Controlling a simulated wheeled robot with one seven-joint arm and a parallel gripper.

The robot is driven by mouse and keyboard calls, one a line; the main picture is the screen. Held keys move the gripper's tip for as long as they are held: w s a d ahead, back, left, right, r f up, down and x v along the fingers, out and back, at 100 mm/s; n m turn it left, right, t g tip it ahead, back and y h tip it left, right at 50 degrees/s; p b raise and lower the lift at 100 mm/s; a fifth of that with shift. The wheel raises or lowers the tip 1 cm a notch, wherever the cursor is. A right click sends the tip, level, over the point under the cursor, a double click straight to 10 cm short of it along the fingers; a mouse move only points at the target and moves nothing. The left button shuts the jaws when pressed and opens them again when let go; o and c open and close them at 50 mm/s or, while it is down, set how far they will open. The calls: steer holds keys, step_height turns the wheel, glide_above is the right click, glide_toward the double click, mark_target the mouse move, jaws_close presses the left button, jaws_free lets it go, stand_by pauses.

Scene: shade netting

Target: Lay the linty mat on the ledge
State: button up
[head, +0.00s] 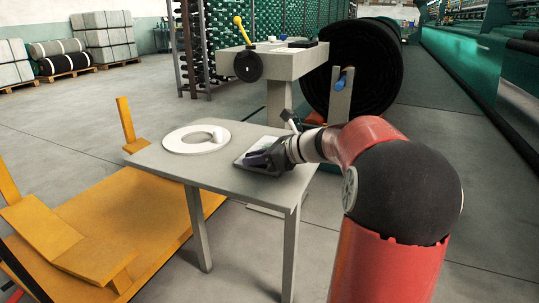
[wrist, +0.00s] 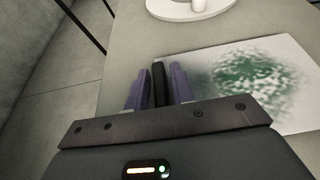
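The linty mat (wrist: 255,80) is a flat white sheet with a green fuzzy patch. It lies flat at the right side of the grey table in the wrist view, and its pale edge shows in the head view (head: 244,154). My gripper (wrist: 158,88) has purple fingers pointing along the mat's left edge. A dark upright strip stands between the fingers, close against both, and looks like a grip on the mat. In the head view my gripper (head: 264,157) covers part of the mat. I cannot tell which surface is the ledge.
A white ring (head: 174,144) with a small white cylinder (head: 218,134) lies on the grey table (head: 235,177), left of the mat. A grey bench (head: 280,64) with a yellow-handled tool stands behind, beside a big black roll (head: 375,75). A yellow frame (head: 105,235) is at the left.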

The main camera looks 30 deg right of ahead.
jaws_close()
